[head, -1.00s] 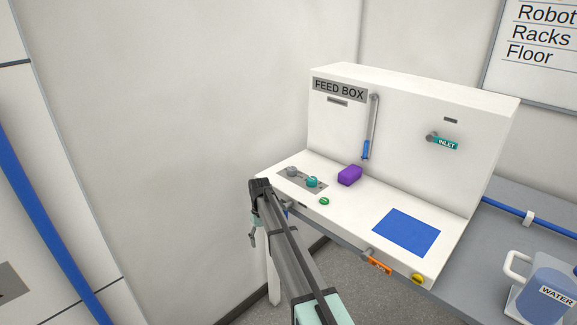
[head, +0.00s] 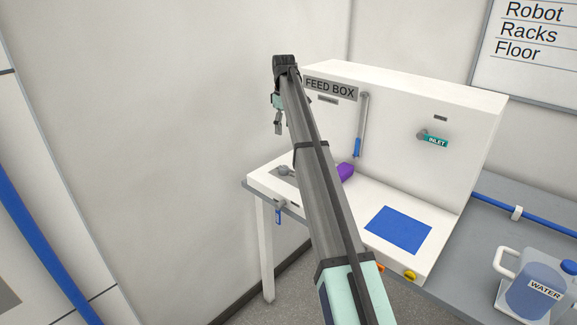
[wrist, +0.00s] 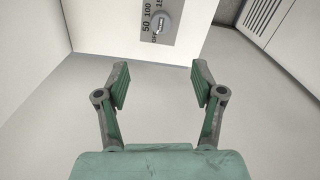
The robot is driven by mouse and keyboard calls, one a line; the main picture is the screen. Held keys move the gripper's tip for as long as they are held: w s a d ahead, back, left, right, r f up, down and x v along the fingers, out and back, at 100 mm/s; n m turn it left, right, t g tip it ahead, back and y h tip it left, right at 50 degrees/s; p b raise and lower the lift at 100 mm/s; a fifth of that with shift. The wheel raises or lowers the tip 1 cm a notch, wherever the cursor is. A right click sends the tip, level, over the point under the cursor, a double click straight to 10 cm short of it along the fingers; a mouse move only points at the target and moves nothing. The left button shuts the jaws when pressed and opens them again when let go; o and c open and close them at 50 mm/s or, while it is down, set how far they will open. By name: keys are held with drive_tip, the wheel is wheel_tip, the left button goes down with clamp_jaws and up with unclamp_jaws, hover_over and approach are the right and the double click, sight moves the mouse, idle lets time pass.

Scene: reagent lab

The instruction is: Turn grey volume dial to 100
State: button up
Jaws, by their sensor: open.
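The grey volume dial (head: 284,170) sits on a grey plate at the left end of the feed box's top panel. In the wrist view the grey dial (wrist: 161,22) shows at the top edge, with the markings 50, 100 and a cut-off number around it and what looks like OFF below. Its exact setting is too small to tell. My gripper (head: 278,128) is raised above the panel's left end, pointing down. In the wrist view my gripper (wrist: 160,84) is open and empty, with its fingers apart from the dial.
The feed box (head: 440,170) has a purple block (head: 345,171), a blue pad (head: 398,229), a blue-handled lever (head: 359,135) and an inlet valve (head: 433,139). My arm hides part of the panel. A water jug (head: 540,285) stands at right. The wall is at left.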

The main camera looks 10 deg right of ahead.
sight(284, 167)
wheel_tip(284, 167, down, 17)
drive_tip(key=p, duration=0.4)
drive_tip(key=shift+a+p, duration=0.15)
drive_tip(key=shift+p, duration=0.15)
drive_tip(key=shift+f, duration=0.1)
drive_tip(key=c, duration=1.1)
